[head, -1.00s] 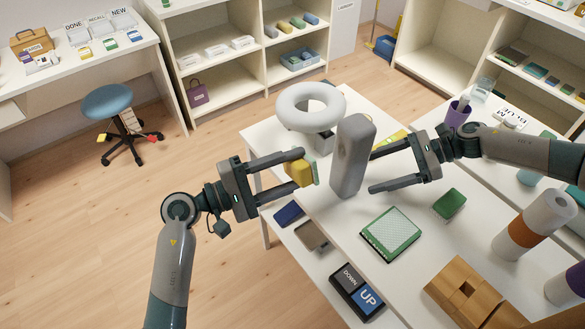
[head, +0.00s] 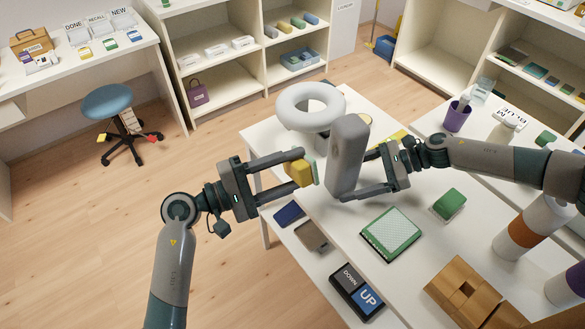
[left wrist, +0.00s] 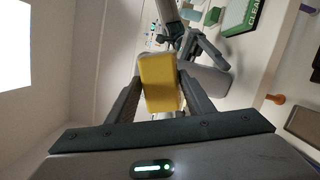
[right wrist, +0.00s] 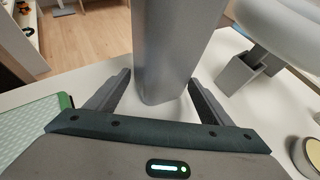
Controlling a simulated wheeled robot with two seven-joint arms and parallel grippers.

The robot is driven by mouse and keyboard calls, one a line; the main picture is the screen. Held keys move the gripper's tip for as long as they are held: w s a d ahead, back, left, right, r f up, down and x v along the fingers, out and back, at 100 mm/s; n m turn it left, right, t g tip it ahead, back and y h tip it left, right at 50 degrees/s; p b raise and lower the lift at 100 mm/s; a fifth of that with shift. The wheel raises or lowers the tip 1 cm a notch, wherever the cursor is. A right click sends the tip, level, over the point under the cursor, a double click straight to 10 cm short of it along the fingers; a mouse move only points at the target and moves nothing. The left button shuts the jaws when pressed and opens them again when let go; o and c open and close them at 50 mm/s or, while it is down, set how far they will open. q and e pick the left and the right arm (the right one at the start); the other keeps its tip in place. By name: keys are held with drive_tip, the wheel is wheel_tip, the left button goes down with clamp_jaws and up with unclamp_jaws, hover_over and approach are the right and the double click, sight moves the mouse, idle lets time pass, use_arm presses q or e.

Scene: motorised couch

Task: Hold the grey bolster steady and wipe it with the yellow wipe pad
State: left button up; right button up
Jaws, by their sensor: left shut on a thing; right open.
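The grey bolster (head: 347,155) stands upright on the white table. It also fills the middle of the right wrist view (right wrist: 172,45). My right gripper (head: 366,172) is open, with its fingers on either side of the bolster's lower part; whether they touch it I cannot tell. My left gripper (head: 309,170) is shut on the yellow wipe pad (head: 298,172), which has a pale green face turned toward the bolster. The pad is held just left of the bolster with a small gap. The pad also shows between the fingers in the left wrist view (left wrist: 161,82).
A pale ring cushion (head: 310,92) on a grey stand is close behind the bolster. The table's left edge lies below the left gripper.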

drive_tip(key=c, duration=0.7)
drive_tip(key=shift+c, duration=0.2)
drive_tip(key=o, duration=0.6)
drive_tip(key=shift+o, duration=0.2)
drive_tip(key=c, duration=1)
drive_tip(key=shift+o, duration=0.2)
